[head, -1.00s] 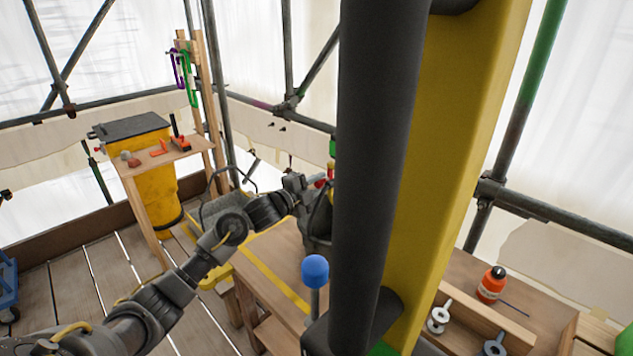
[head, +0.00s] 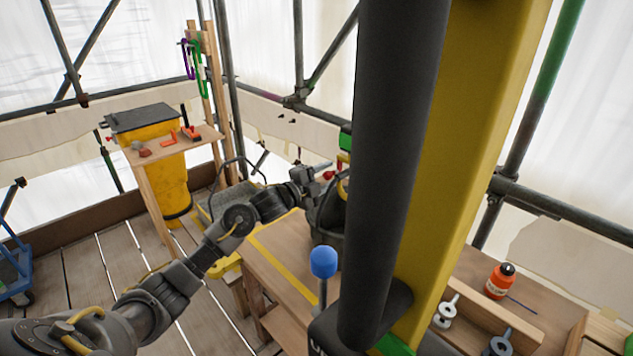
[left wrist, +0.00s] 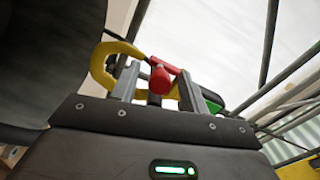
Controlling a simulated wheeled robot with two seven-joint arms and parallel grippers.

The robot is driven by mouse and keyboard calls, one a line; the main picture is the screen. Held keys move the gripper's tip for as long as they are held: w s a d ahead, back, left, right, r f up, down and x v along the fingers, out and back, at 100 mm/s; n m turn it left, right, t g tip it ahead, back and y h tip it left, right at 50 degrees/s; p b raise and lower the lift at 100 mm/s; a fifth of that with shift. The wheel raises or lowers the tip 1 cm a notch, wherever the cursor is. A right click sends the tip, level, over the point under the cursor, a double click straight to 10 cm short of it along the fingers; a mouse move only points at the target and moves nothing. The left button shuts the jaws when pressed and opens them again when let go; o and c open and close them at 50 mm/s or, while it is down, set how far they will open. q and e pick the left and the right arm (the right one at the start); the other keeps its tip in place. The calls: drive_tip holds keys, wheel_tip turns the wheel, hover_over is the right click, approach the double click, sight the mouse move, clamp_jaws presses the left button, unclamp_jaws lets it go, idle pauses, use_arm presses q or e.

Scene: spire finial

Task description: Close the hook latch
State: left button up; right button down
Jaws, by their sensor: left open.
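The yellow hook (left wrist: 112,62) shows in the left wrist view with its curve on the left. A red latch piece with a round end (left wrist: 160,78) lies across its opening, between the fingers. Whether the latch is closed cannot be told. My left gripper (left wrist: 158,88) is open, with one finger on each side of the red piece; contact is unclear. In the head view my left gripper (head: 318,173) is at the hook (head: 343,187), which is partly hidden behind a dark upright tube. My right gripper is not in view.
The dark upright tube (head: 385,170) and a yellow beam (head: 460,130) block the middle of the head view. A blue-knobbed lever (head: 323,262) stands in front. A wooden bench (head: 270,262) is below the arm. An orange bottle (head: 499,282) stands at right.

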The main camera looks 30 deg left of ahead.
use_arm(q)
drive_tip(key=b+v, duration=0.2)
drive_tip(key=v, duration=0.8)
drive_tip(key=shift+s+a, duration=0.1)
